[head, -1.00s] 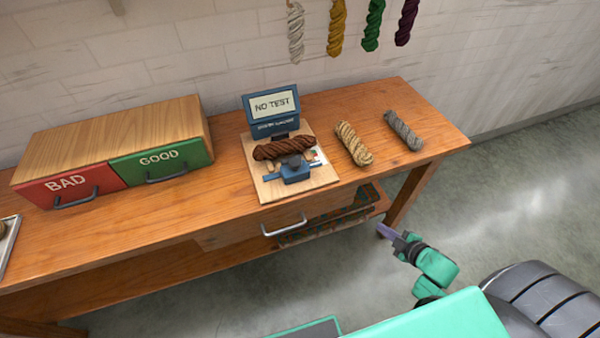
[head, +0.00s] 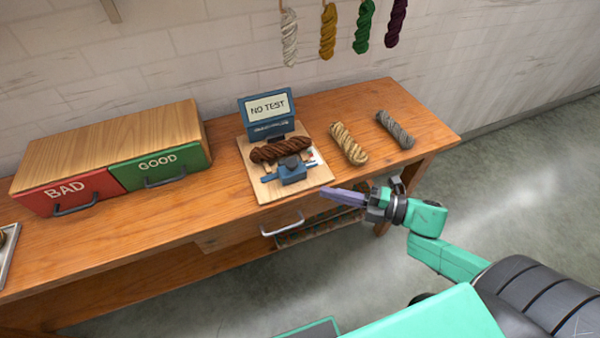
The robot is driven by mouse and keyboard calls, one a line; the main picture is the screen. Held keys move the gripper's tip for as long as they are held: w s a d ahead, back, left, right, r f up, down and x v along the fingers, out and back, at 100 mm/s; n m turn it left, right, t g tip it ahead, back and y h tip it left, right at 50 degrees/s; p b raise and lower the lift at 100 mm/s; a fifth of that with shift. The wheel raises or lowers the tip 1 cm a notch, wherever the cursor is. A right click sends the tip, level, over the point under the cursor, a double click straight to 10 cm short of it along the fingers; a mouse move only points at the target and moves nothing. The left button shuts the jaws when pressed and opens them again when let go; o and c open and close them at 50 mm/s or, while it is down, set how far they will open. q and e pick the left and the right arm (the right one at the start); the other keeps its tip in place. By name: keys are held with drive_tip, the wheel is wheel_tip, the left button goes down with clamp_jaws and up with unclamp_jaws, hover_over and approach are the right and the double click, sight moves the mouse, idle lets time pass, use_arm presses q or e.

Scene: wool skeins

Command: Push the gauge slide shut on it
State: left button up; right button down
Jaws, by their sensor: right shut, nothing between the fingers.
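The gauge stands on a light wooden board (head: 262,192) on the table, with a blue display (head: 267,108) reading "NO TEST" at its back. A dark brown skein (head: 280,149) lies across the gauge. The blue gauge slide (head: 292,172) is in front of the skein; whether it touches the skein is hard to tell. My right gripper (head: 324,192) is shut and empty, its purple fingers pointing left near the board's front right corner, apart from the slide. My left gripper is not in view.
A tan skein (head: 349,145) and a grey skein (head: 396,129) lie right of the gauge. A chest with a red BAD drawer (head: 68,190) and a green GOOD drawer (head: 160,167) stands left. The table drawer handle (head: 282,226) sticks out below the front edge.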

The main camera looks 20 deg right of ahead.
sight(300, 188)
drive_tip(key=w+a, duration=0.1)
drive_tip(key=w, duration=0.1)
drive_tip(key=w+a, duration=0.2)
drive_tip(key=w, duration=0.1)
drive_tip(key=w+a+f, duration=0.1)
drive_tip(key=w+a, duration=0.1)
drive_tip(key=w, duration=0.1)
drive_tip(key=shift+w+a+p, duration=0.1)
drive_tip(key=shift+w+p, duration=0.05)
drive_tip(key=shift+p, duration=0.25)
drive_tip(key=shift+w+d+f, duration=0.1)
drive_tip(key=shift+w+d, duration=0.1)
drive_tip(key=shift+w, duration=0.05)
